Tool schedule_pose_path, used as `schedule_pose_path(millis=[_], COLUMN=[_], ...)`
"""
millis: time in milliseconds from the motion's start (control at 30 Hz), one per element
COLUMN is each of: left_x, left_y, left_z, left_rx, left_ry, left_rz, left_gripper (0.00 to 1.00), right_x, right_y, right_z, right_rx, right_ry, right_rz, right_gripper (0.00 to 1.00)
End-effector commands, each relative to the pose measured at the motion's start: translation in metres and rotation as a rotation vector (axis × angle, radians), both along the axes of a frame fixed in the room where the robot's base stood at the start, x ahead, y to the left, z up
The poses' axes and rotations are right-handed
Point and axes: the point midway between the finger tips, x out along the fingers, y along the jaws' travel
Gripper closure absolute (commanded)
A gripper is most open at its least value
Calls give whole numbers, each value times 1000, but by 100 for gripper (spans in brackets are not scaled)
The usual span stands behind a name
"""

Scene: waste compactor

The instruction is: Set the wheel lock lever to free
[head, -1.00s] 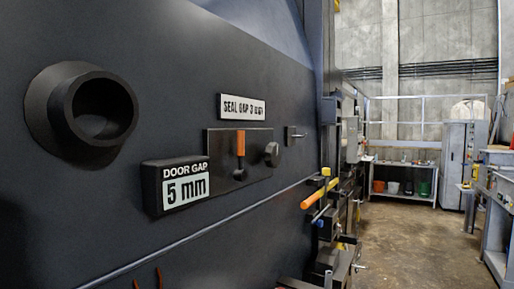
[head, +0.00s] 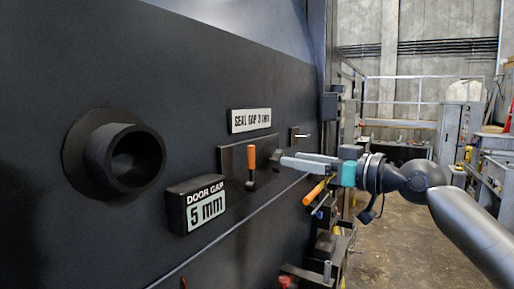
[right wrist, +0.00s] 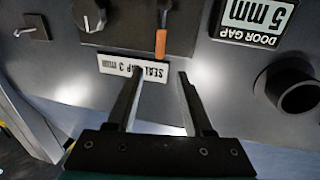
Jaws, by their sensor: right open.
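A lever with an orange handle (head: 251,160) stands upright on a dark plate on the black machine wall; I take it for the wheel lock lever, though no label on it is readable. It also shows in the right wrist view (right wrist: 160,43), upside down. My right gripper (head: 284,161) is open and empty, to the right of the lever in the head view and apart from it. In the right wrist view its fingertips (right wrist: 160,74) spread to either side of the line of the handle, which lies beyond them. My left gripper is not in view.
A dark knob (right wrist: 89,15) sits beside the lever. A "SEAL GAP 3 mm" sign (head: 250,120) is above the plate, and a "DOOR GAP 5 mm" display (head: 205,210) is lower left. A round black pipe (head: 137,160) juts out at left. An orange-yellow bar (head: 316,192) sticks out below my right gripper.

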Motion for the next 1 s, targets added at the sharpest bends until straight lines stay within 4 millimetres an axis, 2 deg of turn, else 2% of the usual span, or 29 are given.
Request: schedule_pose_path(millis=[33, 200, 500, 700, 1000], left_x=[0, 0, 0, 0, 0], left_y=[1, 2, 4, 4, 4], left_z=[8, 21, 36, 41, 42], left_rx=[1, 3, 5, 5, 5], left_ry=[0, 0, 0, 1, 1], left_rz=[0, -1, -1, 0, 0], left_gripper=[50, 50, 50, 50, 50], right_x=[8, 34, 70, 84, 89], right_y=[8, 32, 65, 76, 81], right_z=[4, 4, 3, 1, 0], right_rx=[4, 2, 1, 1, 0], right_ry=[1, 1, 0, 0, 0], right_rz=[2, 1, -2, -3, -3], right_gripper=[48, 48, 48, 48, 48])
